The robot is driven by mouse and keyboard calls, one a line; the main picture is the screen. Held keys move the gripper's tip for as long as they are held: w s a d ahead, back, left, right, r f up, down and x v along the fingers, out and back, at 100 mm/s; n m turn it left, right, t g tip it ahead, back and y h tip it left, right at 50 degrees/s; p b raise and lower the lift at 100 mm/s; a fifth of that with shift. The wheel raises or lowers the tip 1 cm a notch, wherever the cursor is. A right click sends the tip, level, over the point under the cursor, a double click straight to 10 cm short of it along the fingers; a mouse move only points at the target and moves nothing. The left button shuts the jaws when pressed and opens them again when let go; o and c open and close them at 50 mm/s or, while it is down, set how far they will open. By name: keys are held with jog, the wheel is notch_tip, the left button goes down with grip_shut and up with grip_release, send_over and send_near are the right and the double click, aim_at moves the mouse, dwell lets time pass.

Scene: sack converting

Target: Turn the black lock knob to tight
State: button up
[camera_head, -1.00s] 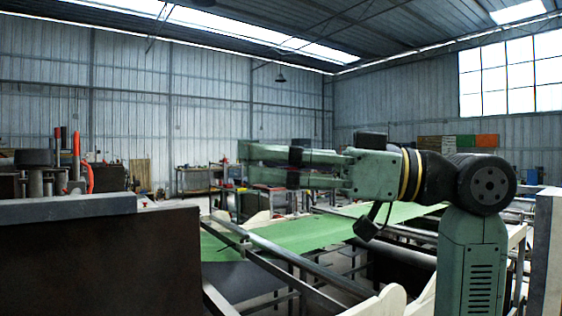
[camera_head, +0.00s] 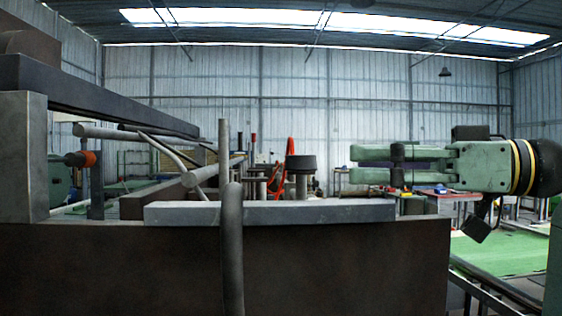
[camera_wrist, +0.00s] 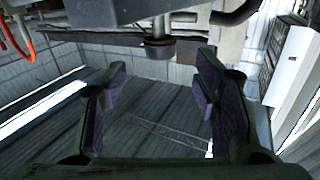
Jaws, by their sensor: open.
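A black round knob (camera_head: 301,163) stands on a short grey post above a long grey bar in the head view. My gripper (camera_head: 354,164) is to its right, level with it and pointing left. The fingers are apart with nothing between them. A gap shows between fingertips and knob in the picture; their distance in depth is unclear. In the wrist view my open fingers (camera_wrist: 160,88) also have nothing between them. Dark round parts show at the top there, and I cannot tell which is the knob.
A grey bar (camera_head: 270,212) on a dark machine panel (camera_head: 130,270) crosses the front. An upright rounded rod (camera_head: 232,250) stands before it. A red curved handle (camera_head: 286,168) is beside the knob. An orange-tipped rod (camera_head: 82,159) is at left. Green sheet (camera_head: 500,254) lies at lower right.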

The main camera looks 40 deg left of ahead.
aim_at(316, 165)
jog(key=p+x, duration=0.2)
jog(key=x, duration=0.7)
jog(key=shift+s+a, duration=0.1)
jog(key=shift+a, duration=0.15)
jog(key=c, duration=1.2)
jog(key=shift+o, duration=0.2)
